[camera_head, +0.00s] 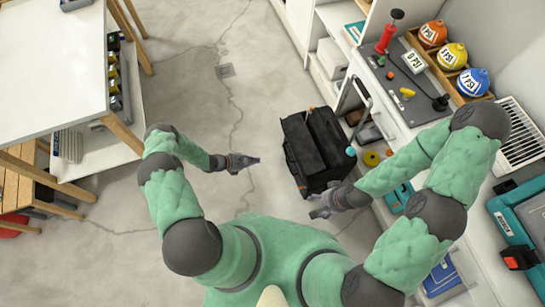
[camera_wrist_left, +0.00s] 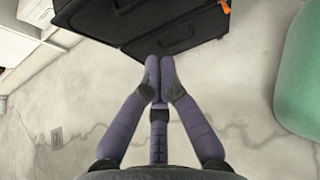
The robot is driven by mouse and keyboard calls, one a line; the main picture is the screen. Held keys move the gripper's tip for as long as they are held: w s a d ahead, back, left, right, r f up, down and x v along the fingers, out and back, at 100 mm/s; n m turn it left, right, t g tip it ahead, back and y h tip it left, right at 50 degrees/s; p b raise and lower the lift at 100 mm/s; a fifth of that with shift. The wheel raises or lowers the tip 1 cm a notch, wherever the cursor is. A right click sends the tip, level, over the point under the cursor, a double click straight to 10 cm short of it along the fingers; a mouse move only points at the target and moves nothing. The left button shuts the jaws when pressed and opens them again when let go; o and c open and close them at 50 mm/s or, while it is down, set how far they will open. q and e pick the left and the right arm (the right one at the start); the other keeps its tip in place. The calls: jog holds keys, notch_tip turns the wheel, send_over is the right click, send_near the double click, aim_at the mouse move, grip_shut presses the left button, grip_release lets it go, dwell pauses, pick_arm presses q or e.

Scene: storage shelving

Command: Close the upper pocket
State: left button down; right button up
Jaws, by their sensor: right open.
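A black bag (camera_head: 318,150) stands on the floor in the head view, close to the counter's side. Its near panels also show at the top of the left wrist view (camera_wrist_left: 180,42), with an orange tab at the upper right. I cannot clearly tell which panel is the upper pocket or how far it is open. My left gripper (camera_head: 243,162) is left of the bag, apart from it, and empty. In the left wrist view its fingertips (camera_wrist_left: 160,70) are together, below the bag's edge. My right gripper (camera_head: 322,207) is open near the bag's lower end; contact is unclear.
A white table (camera_head: 55,60) stands at the left.

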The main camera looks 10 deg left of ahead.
aim_at(286, 153)
pick_arm(q)
jog(key=d+r+b+x, duration=0.1)
jog(key=b+x, duration=0.2)
jog(key=x, duration=1)
jog(key=shift+w+r+b, duration=0.3)
jog(key=shift+r, duration=0.05)
jog(key=shift+d, duration=0.1)
jog(key=w+d+r+p, duration=0.1)
jog(key=w+d+r+y, duration=0.1)
jog(key=shift+d+g+p, duration=0.3)
jog(key=shift+d+p, duration=0.05)
jog(key=shift+d, duration=0.05)
jog(key=shift+f, duration=0.1)
jog(key=shift+s, duration=0.1)
